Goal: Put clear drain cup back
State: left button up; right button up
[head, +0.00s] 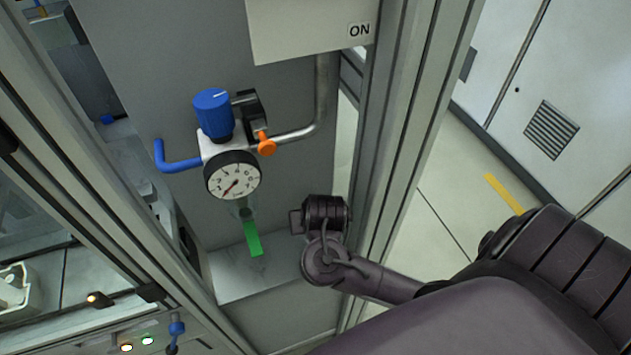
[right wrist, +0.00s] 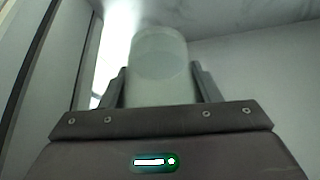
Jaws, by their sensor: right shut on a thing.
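The clear drain cup (right wrist: 160,65) is a pale, see-through cylinder in the right wrist view. My right gripper (right wrist: 160,86) is shut on it, with one finger on each side. In the head view my right gripper (head: 322,213) is to the right of and below the regulator, apart from it; the cup cannot be made out there. The regulator has a blue knob (head: 213,114), a white body and a round pressure gauge (head: 233,175). A green strip (head: 252,238) hangs below the gauge. My left gripper is not in view.
A blue tube (head: 176,163) leaves the regulator on the left, and a grey pipe (head: 318,105) rises on the right beside an orange knob (head: 266,144). A metal frame post (head: 392,140) stands close to the right of my gripper. A grey ledge (head: 245,280) lies below.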

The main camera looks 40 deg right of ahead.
notch_tip(320, 180, down, 6)
jog(key=b, duration=0.4)
jog(key=shift+f, duration=0.1)
jog(key=o, duration=1)
jog(key=shift+o, duration=0.2)
